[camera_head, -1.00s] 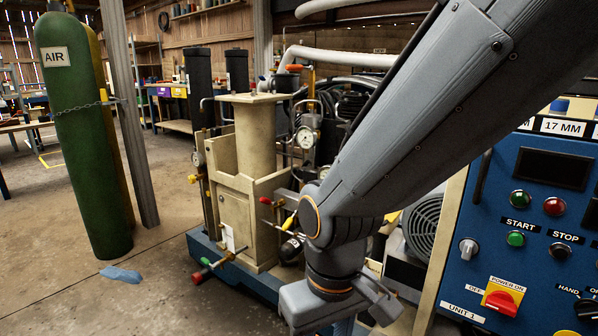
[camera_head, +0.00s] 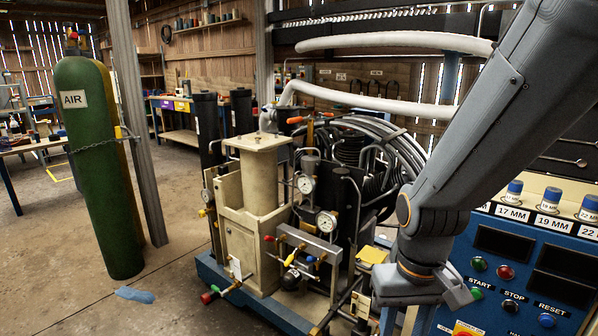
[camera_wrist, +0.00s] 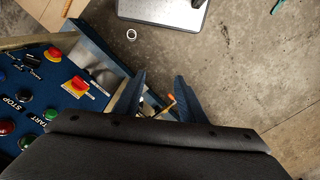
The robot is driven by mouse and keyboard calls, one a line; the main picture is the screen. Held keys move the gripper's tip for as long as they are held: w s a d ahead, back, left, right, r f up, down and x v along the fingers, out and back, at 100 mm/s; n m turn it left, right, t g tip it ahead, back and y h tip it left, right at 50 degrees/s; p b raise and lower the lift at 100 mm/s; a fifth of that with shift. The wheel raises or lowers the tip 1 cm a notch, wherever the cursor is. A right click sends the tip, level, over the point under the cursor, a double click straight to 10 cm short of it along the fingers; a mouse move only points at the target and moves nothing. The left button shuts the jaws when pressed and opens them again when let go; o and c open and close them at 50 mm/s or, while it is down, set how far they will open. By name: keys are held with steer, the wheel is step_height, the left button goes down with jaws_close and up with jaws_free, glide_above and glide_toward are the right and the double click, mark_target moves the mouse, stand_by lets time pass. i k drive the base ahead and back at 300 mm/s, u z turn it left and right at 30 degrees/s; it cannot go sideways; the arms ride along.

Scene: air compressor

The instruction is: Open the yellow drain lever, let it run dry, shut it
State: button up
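A yellow lever (camera_head: 291,257) shows on the valve manifold (camera_head: 318,246) at the front of the compressor in the head view, between a red-handled and a blue-handled valve. A second small yellow handle (camera_head: 203,212) is at the left of the beige column. I cannot tell which one is the drain lever. My gripper (camera_wrist: 157,90) is open in the wrist view, its two dark fingers apart with nothing held. An orange-tipped part (camera_wrist: 171,97) shows between the fingers, beyond them. In the head view my wrist is right of the manifold; the fingers cannot be made out.
The blue control panel (camera_head: 497,325) with buttons stands at right, close to my arm; it also shows in the wrist view (camera_wrist: 25,90). A green AIR cylinder (camera_head: 97,170) is chained beside a post (camera_head: 140,130) at left. A blue cloth (camera_head: 135,295) lies on the floor. Floor at left is largely clear.

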mark_target(290, 259)
steer(key=k, duration=0.5)
steer(key=u, duration=1.5)
steer(key=i, duration=1.25)
steer(key=z, duration=2.1)
